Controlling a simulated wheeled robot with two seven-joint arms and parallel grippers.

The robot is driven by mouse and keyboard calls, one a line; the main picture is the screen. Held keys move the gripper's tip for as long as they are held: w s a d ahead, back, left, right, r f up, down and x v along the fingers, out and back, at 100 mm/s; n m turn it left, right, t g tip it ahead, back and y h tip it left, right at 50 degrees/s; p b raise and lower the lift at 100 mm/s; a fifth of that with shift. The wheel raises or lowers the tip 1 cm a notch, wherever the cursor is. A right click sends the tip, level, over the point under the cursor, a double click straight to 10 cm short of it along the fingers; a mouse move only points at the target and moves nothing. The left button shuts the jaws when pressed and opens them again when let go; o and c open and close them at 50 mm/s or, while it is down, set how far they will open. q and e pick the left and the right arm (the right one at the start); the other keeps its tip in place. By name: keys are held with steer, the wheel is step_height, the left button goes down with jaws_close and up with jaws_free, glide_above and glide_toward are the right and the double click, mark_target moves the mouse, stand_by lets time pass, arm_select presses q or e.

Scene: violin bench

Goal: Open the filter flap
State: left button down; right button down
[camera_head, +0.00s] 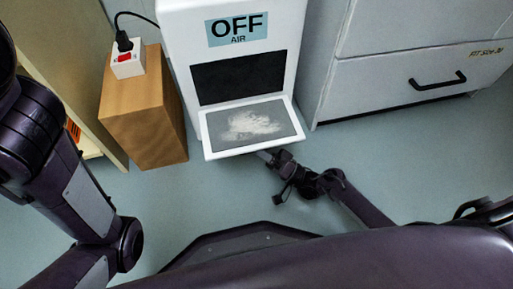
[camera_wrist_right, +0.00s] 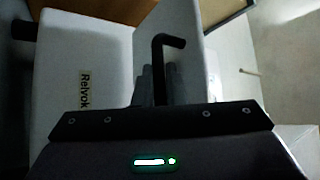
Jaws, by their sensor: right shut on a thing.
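The filter flap (camera_head: 215,124) hangs swung down and outward at the front of the white machine (camera_head: 181,25). Its inner grey face is up and carries a pale patch of dust. Above it is the dark opening (camera_head: 238,78). My right gripper (camera_head: 268,156) is at the flap's lower front edge. In the right wrist view my right gripper (camera_wrist_right: 158,84) is shut on the flap's black bar handle (camera_wrist_right: 168,41). The fingers are partly hidden by the gripper body. My left arm shows at the left of the head view, but its gripper is out of view.
A wooden block (camera_head: 145,110) with a white socket box (camera_head: 127,63) and black plug stands left of the machine. A light grey drawer cabinet (camera_head: 375,83) with a black handle stands to the right. The floor in front of the flap is clear apart from my arm.

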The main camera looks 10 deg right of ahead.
stand_by(0.3)
steer(key=c, duration=1.5)
jaws_free()
steer(key=v, duration=0.7)
steer(key=shift+s+d+f+p, duration=0.2)
steer(key=shift+p, duration=0.25)
